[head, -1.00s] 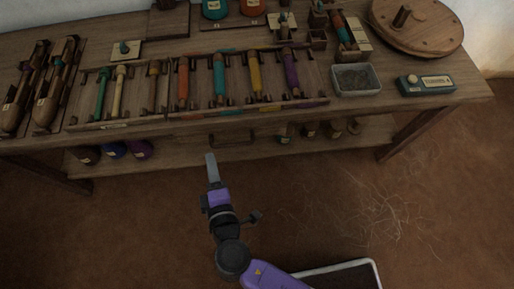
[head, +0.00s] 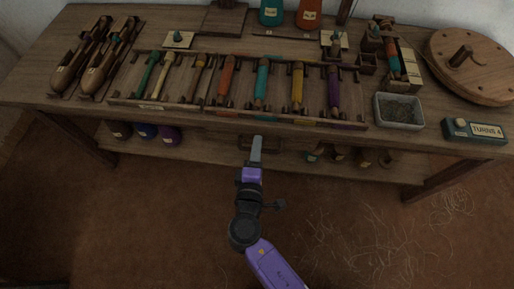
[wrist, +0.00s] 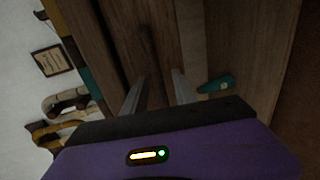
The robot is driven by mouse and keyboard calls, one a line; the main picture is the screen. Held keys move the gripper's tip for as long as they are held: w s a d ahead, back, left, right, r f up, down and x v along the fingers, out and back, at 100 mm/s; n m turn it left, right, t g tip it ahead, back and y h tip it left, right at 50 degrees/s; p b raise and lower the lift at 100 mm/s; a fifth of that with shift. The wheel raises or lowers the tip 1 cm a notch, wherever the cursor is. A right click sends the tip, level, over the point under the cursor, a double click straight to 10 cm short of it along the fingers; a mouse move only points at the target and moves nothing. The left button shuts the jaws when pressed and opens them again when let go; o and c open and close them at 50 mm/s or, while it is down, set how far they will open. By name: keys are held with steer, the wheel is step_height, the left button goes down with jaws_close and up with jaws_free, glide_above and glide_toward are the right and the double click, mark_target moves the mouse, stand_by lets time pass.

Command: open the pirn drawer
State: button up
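The pirn drawer seems to be the wooden front under the table's front edge, in the middle of the head view; a dark bar-like handle (head: 274,147) shows there beside my fingers. The drawer looks flush with the table, though the shade makes its edges hard to tell. My gripper (head: 257,141) is at the table's front edge, by this handle. In the wrist view my gripper (wrist: 157,88) is open, its two pale fingers apart. A dark bar (wrist: 149,50) lies between them in the picture; I cannot tell whether they touch it.
On the tabletop a rack (head: 211,117) holds several coloured pirns. Right of it stand a grey tray (head: 399,123), a "TURNS 4" box (head: 474,129) and a round wooden wheel (head: 490,73). A lower shelf (head: 205,155) bears spools.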

jaws_close()
stand_by(1.4)
